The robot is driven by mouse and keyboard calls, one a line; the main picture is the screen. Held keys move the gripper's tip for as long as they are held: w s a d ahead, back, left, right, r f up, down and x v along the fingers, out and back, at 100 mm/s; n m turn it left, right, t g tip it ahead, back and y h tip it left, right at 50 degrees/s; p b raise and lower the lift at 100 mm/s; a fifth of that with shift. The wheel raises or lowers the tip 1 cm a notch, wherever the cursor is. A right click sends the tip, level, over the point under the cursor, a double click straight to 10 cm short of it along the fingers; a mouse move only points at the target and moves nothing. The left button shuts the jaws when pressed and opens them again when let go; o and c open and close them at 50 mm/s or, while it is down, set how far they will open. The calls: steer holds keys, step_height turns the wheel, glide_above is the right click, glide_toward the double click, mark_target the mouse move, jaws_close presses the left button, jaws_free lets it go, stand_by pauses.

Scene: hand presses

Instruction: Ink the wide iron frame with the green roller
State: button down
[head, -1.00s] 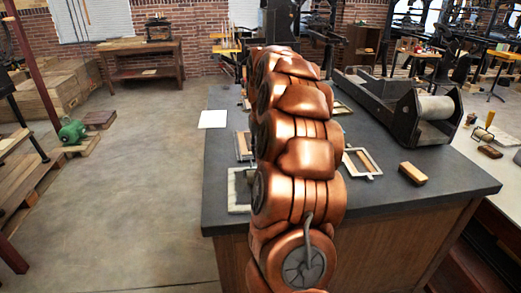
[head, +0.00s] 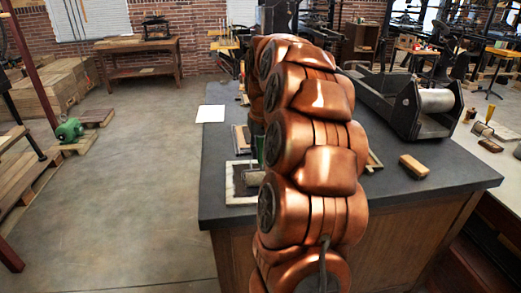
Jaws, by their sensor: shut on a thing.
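My gripper (head: 257,127) shows only as a dark sliver left of my copper arm, its fingertips mostly hidden. It is shut on the green roller, whose green handle (head: 260,149) hangs below it. The roller's pale grey cylinder (head: 253,177) is over the right part of a pale-rimmed frame (head: 230,199) near the bench's front left. This frame has a dark inside and looks like the wide iron frame. I cannot tell whether the cylinder touches it. The frame's right side is hidden by my arm.
The dark benchtop (head: 420,195) also holds a smaller frame (head: 238,138) behind, a partly hidden frame (head: 375,160) on the right, a wooden block (head: 413,166) and a proof press (head: 433,105). A white sheet (head: 210,114) lies at the left edge.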

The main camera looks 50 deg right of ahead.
steer(key=shift+s+a+b, duration=0.6)
steer(key=shift+s+a, duration=0.25)
steer(key=shift+s, duration=0.15)
steer(key=w+d+p, duration=0.2)
steer(key=w+d, duration=0.3)
steer(key=w, duration=0.1)
stand_by(0.6)
steer(key=shift+w+d, duration=0.15)
steer(key=shift+w, duration=0.05)
steer(key=shift+s+a+f+b, duration=0.15)
steer(key=shift+s+a+b, duration=1.05)
steer(key=shift+s+b, duration=0.4)
steer(key=shift+s+a+b, duration=1.2)
steer(key=shift+s+a, duration=0.25)
steer(key=shift+s, duration=0.15)
steer(key=shift+r, duration=0.25)
